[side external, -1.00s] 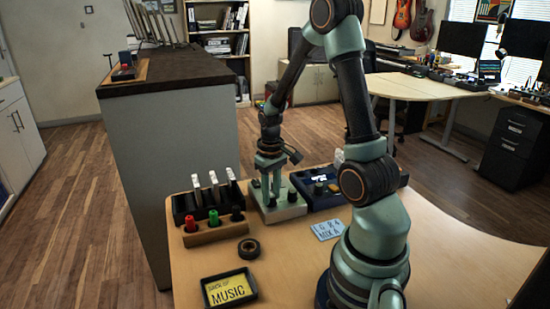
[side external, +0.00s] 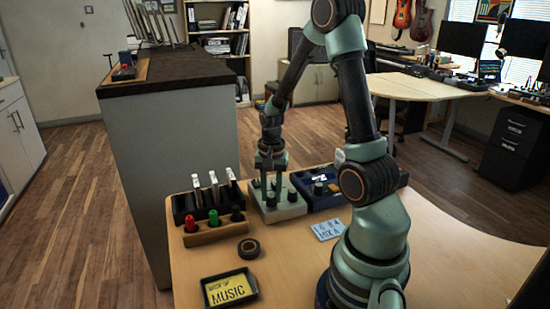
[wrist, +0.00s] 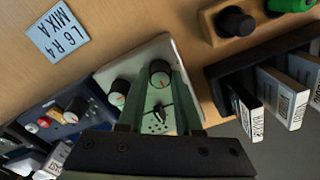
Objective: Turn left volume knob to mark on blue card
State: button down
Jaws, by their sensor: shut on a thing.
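A pale box (side external: 285,212) with dark knobs stands on the table; it also shows in the wrist view (wrist: 142,58). My gripper (side external: 270,196) points down over its left part. In the wrist view my gripper (wrist: 162,76) has its two green fingers on either side of the left knob (wrist: 160,70), shut on it. The other knob (wrist: 118,88) is free. A small switch (wrist: 157,112) sits between the fingers. A blue card (side external: 328,230) lies flat to the right of the box; in the wrist view the card (wrist: 57,31) reads "L6 R4 MIX A".
A dark blue box with knobs (side external: 318,201) stands right of the pale box. A black rack with white cards (side external: 203,203) and a wooden holder with coloured plugs (side external: 214,234) stand left. A black ring (side external: 249,248) and framed yellow sign (side external: 229,291) lie in front.

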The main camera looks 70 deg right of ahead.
aim_at(272, 196)
jog(key=m, duration=0.3)
jog(key=shift+d+m, duration=0.1)
jog(key=shift+m, duration=0.2)
dwell(0.3)
jog(key=c, duration=0.6)
grip_release()
notch_tip(272, 196, up, 12)
jog(key=shift+s+r, duration=0.1)
